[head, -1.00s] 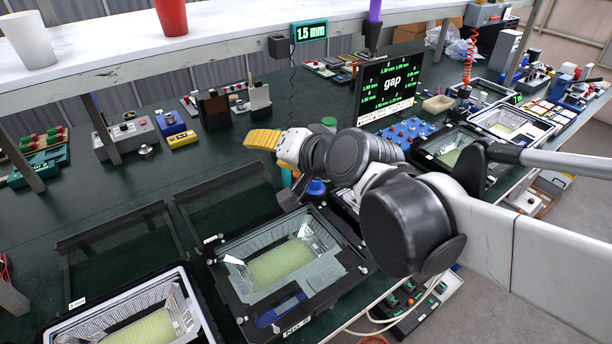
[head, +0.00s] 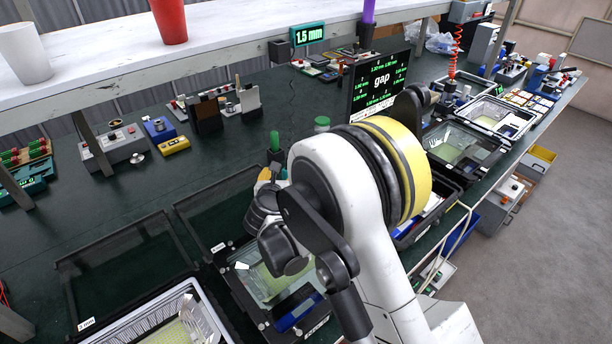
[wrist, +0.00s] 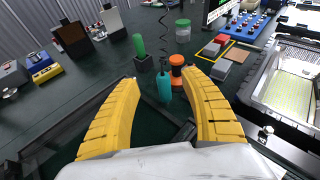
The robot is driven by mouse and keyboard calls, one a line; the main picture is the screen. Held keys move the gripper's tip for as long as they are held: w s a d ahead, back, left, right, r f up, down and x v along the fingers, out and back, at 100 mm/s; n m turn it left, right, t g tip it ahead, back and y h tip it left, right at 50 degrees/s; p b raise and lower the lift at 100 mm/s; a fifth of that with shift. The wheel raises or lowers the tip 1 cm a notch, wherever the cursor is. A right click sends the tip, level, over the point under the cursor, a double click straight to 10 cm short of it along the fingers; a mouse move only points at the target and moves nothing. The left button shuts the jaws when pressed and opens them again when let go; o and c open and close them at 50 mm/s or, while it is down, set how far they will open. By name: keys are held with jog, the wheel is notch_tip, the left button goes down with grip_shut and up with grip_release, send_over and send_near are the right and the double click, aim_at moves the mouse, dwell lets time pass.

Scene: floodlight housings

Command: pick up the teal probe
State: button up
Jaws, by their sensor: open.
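The teal probe (wrist: 164,87) stands roughly upright in the wrist view, with a dark top end. It shows in the gap between my two yellow fingers. My gripper (wrist: 160,78) is open with nothing between its pads that I can see it touching; the probe appears just beyond the fingertips. An orange and black piece (wrist: 177,72) stands close on the probe's right. In the head view my arm hides most of my gripper; only a bit of yellow finger (head: 264,175) shows, and the probe is mostly hidden there.
A green-handled tool (wrist: 139,46) in a black block stands behind and left of the probe. A green-lidded jar (wrist: 183,30) is further back. Red and grey blocks (wrist: 213,48) lie to the right. An open floodlight housing (wrist: 285,88) is at the right.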

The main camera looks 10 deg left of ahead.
jog(key=shift+m+g, duration=0.3)
jog(key=shift+m, duration=0.1)
jog(key=w+f+b, duration=0.1)
jog(key=w+f, duration=0.1)
jog(key=w, duration=0.1)
jog(key=w+f+b, duration=0.1)
jog(key=w+f, duration=0.1)
jog(key=w+f+b, duration=0.1)
jog(key=w+f, duration=0.1)
jog(key=w, duration=0.1)
jog(key=shift+w+a+f+b, duration=0.2)
jog(key=shift+w+f+b, duration=0.1)
jog(key=shift+w+b, duration=0.05)
jog(key=shift+w, duration=0.4)
grip_shut()
